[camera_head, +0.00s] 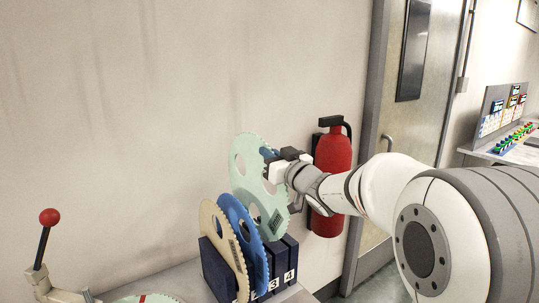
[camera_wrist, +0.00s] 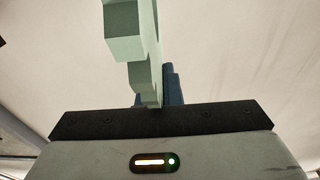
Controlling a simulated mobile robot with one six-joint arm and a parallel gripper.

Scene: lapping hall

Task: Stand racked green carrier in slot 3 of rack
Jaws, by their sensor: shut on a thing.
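The pale green toothed carrier (camera_head: 243,180) stands upright in the head view, with large holes and a dark label patch low on it. My gripper (camera_head: 269,155) is shut on its upper right rim. The wrist view shows a thick edge of the green carrier (camera_wrist: 125,45) in front of the gripper body, with a blue finger (camera_wrist: 173,88) beside it. The dark blue rack (camera_head: 216,268) is below, with numbers 2, 3 and 4 readable. The carrier's lower edge is at or just above the rack's top, partly behind the blue carrier; I cannot tell whether it is in a slot.
A cream carrier (camera_head: 209,222) and a blue carrier (camera_head: 234,213) stand in the rack to the left. A red fire extinguisher (camera_head: 333,158) hangs behind my gripper. A red-knobbed lever (camera_head: 49,218) and another pale green disc (camera_head: 143,299) are at lower left.

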